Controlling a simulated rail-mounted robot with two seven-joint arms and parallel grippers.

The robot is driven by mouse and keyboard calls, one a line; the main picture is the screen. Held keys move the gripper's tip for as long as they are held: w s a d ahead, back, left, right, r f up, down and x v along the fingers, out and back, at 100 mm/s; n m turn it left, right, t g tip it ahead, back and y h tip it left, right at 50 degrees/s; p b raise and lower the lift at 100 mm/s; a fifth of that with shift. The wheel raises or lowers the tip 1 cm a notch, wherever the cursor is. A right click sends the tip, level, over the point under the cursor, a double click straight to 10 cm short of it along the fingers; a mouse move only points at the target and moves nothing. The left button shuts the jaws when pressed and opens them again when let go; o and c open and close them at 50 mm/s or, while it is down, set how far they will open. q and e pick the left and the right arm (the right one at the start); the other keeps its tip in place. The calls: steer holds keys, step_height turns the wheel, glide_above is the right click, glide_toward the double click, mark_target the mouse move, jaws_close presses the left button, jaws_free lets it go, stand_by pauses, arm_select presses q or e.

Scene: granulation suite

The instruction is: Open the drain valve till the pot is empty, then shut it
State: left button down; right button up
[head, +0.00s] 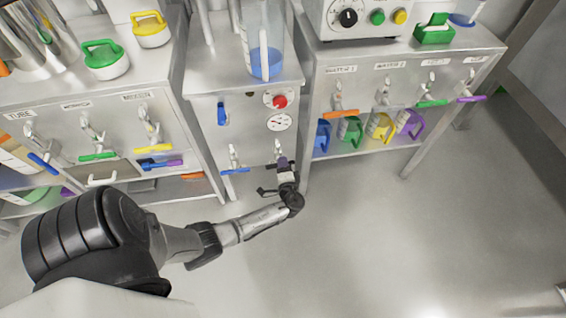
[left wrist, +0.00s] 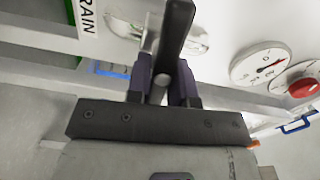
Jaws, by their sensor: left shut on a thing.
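The clear pot (head: 250,40) stands on the middle cabinet, with blue liquid (head: 267,65) in its lower part. The drain valve (head: 278,149) is on that cabinet's lower front, right of a valve with a blue lever. My left gripper (head: 284,164) is at the drain valve. In the left wrist view my left gripper (left wrist: 164,85) is shut on a dark drain valve handle (left wrist: 177,28), which stands up between the fingers. A label reading "RAIN" (left wrist: 87,15), partly cut off, is beside it. The valve body is largely hidden. My right gripper is out of view.
The middle cabinet's front carries a gauge (head: 279,123), a red knob (head: 280,102) and a blue lever (head: 235,171). Side cabinets hold valves with coloured levers; coloured jugs (head: 350,131) stand below the right one. Open floor (head: 380,230) lies in front.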

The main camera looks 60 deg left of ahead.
arm_select(q)
steer(key=shift+m, duration=0.6)
steer(key=c, duration=1.1)
jaws_free()
